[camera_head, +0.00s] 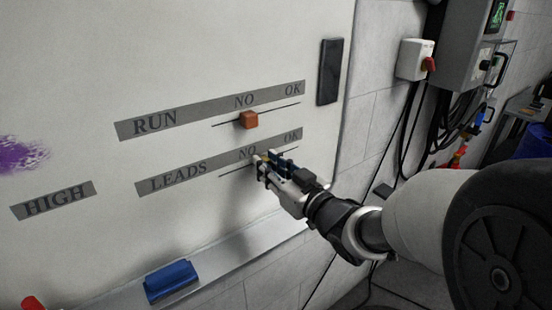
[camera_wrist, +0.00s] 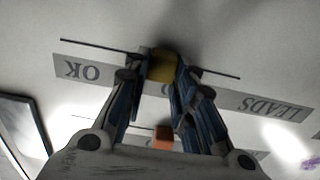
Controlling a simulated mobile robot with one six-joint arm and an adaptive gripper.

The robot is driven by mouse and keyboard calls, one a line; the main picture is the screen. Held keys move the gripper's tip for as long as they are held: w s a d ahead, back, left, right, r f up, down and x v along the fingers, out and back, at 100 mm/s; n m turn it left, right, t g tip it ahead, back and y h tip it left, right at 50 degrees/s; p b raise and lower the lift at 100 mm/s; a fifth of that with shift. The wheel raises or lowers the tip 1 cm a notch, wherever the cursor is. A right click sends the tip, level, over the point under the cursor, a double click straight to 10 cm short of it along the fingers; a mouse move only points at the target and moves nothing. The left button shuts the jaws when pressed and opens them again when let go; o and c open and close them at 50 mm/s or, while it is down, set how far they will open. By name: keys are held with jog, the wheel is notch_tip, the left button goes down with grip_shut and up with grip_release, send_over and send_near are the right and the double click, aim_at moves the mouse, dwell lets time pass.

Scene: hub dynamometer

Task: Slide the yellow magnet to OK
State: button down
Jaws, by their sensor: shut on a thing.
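The yellow magnet (camera_wrist: 162,66) sits between my fingertips in the wrist view, on the thin dark line of the LEADS strip (camera_head: 178,178). My gripper (camera_head: 264,162) is shut on it at the whiteboard. In the head view my fingers mostly hide the magnet; it is just right of NO on that strip. The OK label (camera_head: 293,136) is at the strip's right end, up and to the right of my gripper. In the upside-down wrist view, OK (camera_wrist: 82,71) is to the left of the magnet.
An orange magnet (camera_head: 249,120) sits on the RUN line just above, below its NO. A dark block (camera_head: 330,71) is at the board's right edge. A blue eraser (camera_head: 171,281) rests on the ledge (camera_head: 236,258). The line toward OK looks clear.

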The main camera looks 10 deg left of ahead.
aim_at(293, 146)
jog(key=w+d, duration=0.3)
jog(key=w+d+p, duration=0.1)
jog(key=w+d, duration=0.2)
jog(key=w, duration=0.1)
jog(key=shift+w+d+r+p, duration=0.1)
jog(key=shift+w+d+p, duration=0.1)
jog(key=shift+p, duration=0.1)
jog(key=c, duration=1.4)
grip_release()
jog(key=shift+w, duration=0.1)
jog(key=shift+o, duration=0.4)
jog(key=v, duration=1.2)
